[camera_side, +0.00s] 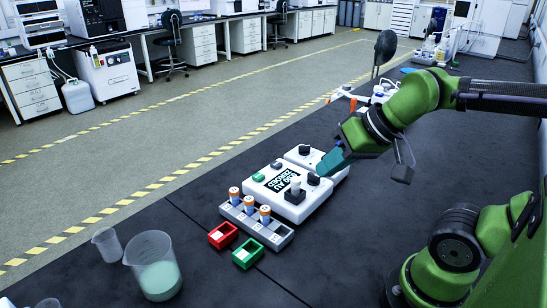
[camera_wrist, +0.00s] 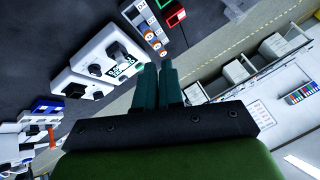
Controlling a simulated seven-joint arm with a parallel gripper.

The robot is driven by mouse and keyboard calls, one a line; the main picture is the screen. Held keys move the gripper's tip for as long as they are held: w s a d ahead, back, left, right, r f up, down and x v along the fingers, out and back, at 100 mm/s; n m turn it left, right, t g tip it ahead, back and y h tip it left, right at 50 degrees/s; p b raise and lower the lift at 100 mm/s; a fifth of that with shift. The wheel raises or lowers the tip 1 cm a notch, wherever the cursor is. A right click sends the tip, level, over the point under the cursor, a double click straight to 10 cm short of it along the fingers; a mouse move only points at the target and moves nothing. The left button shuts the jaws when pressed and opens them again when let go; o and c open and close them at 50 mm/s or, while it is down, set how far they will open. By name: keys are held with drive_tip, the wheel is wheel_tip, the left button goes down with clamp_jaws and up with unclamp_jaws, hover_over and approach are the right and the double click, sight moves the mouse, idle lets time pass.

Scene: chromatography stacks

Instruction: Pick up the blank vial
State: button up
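A grey rack (camera_side: 280,238) holds a row of orange-and-white vials, a left one (camera_side: 234,196), a middle one (camera_side: 249,205) and a right one (camera_side: 265,214), upright. I cannot read any label, so I cannot tell which is the blank vial. The rack also shows at the top of the wrist view (camera_wrist: 143,22). My gripper (camera_side: 326,170) has teal fingers and hangs over the right part of a white instrument, up and right of the rack. In the wrist view the fingers (camera_wrist: 158,66) lie almost together, with nothing visible between them.
The white instrument (camera_side: 262,187) has a dark display and black knobs, and stands behind the rack. A red box (camera_side: 222,236) and a green box (camera_side: 247,253) sit in front of the rack. Two beakers (camera_side: 153,266) (camera_side: 107,245) stand at the lower left.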

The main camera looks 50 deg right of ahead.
drive_tip(key=o, duration=0.9)
drive_tip(key=n+g+h, duration=0.2)
drive_tip(key=n+g, duration=0.4)
drive_tip(key=g, duration=0.1)
hover_over(296, 179)
drive_tip(key=f, duration=1.1)
drive_tip(key=shift+w+f, duration=0.15)
drive_tip(key=shift+w, duration=0.05)
drive_tip(key=shift+s+f, duration=0.2)
drive_tip(key=shift+f, duration=2.4)
